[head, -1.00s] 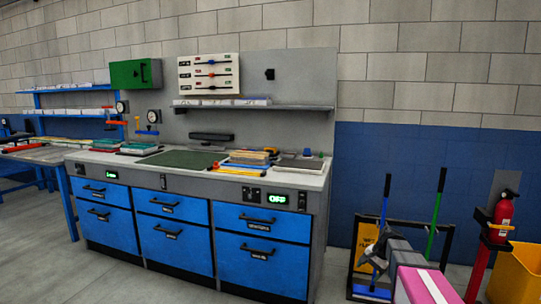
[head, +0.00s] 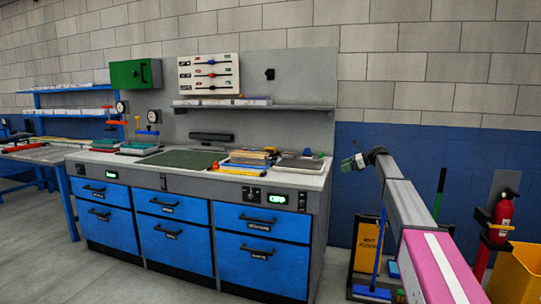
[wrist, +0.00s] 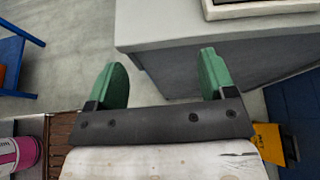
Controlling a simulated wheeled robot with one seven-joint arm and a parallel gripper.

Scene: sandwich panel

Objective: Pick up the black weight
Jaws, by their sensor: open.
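I cannot single out the black weight in either view. On the workbench (head: 150,160), a dark flat block (head: 300,164) lies near the right end, but it is too small to tell what it is. My gripper (head: 352,163) is raised just right of the bench's right end, apart from everything. In the wrist view its two green fingers (wrist: 166,72) are spread wide with nothing between them. The bench's pale corner (wrist: 165,36) shows beyond the fingertips.
Books and yellow-red items (head: 250,160) lie left of the dark block. A shelf (head: 255,107) and wall panel stand behind. A yellow floor sign (head: 366,245), a fire extinguisher (head: 503,215) and a yellow bin (head: 518,272) stand right. Floor before the bench is clear.

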